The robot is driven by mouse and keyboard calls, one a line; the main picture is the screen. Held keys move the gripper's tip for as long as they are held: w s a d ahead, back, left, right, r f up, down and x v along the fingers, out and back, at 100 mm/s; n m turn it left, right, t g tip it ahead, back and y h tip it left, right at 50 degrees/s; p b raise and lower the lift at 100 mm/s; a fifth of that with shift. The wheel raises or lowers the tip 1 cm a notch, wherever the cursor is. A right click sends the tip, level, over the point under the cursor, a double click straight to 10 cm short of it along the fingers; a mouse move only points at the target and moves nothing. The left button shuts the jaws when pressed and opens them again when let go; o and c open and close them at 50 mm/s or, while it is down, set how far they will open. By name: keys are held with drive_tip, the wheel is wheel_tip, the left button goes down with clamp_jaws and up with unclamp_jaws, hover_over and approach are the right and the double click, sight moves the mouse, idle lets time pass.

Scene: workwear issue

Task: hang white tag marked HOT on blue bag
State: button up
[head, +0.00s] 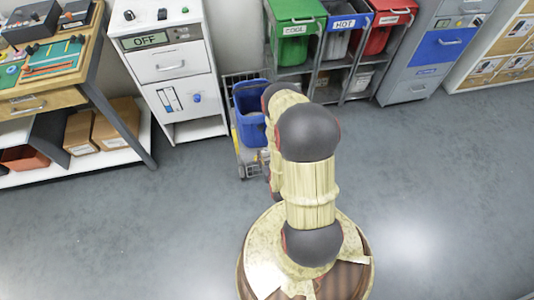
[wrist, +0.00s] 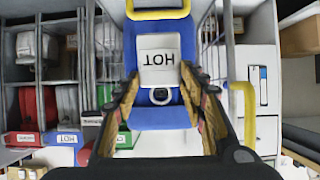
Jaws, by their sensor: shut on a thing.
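The blue bag (head: 247,112) stands in a small wire cart in the head view, partly hidden by my arm. In the wrist view, which is upside down, the blue bag (wrist: 133,42) fills the middle, with a yellow bar (wrist: 158,14) across the top of the picture. The white tag marked HOT (wrist: 159,60) is between my gripper's fingertips (wrist: 159,84), in front of the bag. My gripper is shut on it. A round dark-and-white ring (wrist: 160,95) shows just below the tag; I cannot tell which it belongs to. The head view hides gripper and tag.
The wire cart (head: 239,152) surrounds the bag. A white cabinet with an OFF display (head: 172,62) stands left of it. Green (head: 295,29), blue (head: 342,22) and red (head: 382,35) bins stand right. A workbench (head: 45,98) is at far left. The front floor is clear.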

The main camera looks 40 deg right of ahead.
drive_tip(key=shift+w+d+r, duration=0.2)
drive_tip(key=shift+w+r, duration=0.15)
drive_tip(key=shift+r, duration=0.05)
drive_tip(key=w+d+f+b, duration=0.1)
drive_tip(key=w+d, duration=0.4)
drive_tip(key=w, duration=0.3)
drive_tip(key=shift+f+b, duration=0.15)
drive_tip(key=shift+b, duration=0.15)
idle(0.8)
drive_tip(key=shift+w, duration=0.15)
idle(0.5)
drive_tip(key=o, duration=1)
